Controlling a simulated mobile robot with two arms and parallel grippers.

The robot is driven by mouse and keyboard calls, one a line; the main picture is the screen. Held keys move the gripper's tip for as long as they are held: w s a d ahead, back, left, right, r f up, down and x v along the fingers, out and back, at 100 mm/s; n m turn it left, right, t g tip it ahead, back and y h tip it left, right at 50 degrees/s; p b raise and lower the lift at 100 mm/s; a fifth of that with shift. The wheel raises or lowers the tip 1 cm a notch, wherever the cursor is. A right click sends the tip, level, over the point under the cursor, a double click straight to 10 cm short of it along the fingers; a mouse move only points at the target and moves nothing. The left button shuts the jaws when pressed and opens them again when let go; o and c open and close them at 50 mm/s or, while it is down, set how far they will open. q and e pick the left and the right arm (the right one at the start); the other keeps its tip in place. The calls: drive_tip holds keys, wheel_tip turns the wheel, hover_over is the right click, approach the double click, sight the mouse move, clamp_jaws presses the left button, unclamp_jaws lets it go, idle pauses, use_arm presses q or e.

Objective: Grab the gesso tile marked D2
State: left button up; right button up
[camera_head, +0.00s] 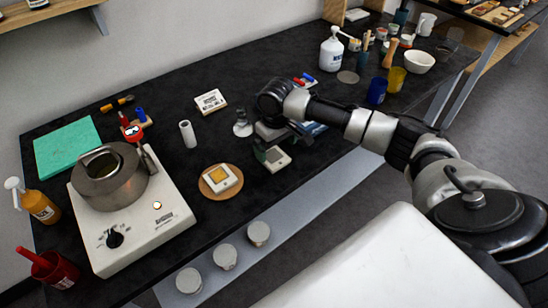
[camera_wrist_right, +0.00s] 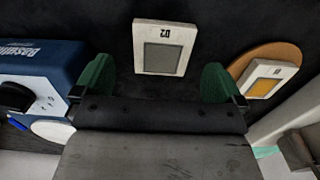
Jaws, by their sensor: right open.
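The gesso tile marked D2 (camera_wrist_right: 165,47) is white with a grey square panel and lies on the black table just beyond my right gripper (camera_wrist_right: 156,78) in the right wrist view. The two green fingertips are wide apart, one on either side of the tile's near edge, with nothing held between them. In the head view the pale tile (camera_head: 278,160) lies at the tip of my right gripper (camera_head: 264,152); its marking is too small to read there. The arm partly hides this area. My left gripper is not in view.
A tile with a yellow panel (camera_head: 219,177) sits on a round wooden board (camera_head: 207,192) to the left. A blue box (camera_wrist_right: 50,62) stands beside the gripper. A hot plate (camera_head: 143,229) with a metal pot (camera_head: 113,183) is further left. Three grey-lidded jars (camera_head: 225,257) stand in front.

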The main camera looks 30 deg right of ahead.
sight(275, 157)
drive_tip(key=shift+w+a+f, duration=0.1)
drive_tip(key=shift+a+f, duration=0.05)
drive_tip(key=shift+f, duration=1.9)
drive_tip(key=c, duration=1)
drive_tip(key=shift+r, duration=0.1)
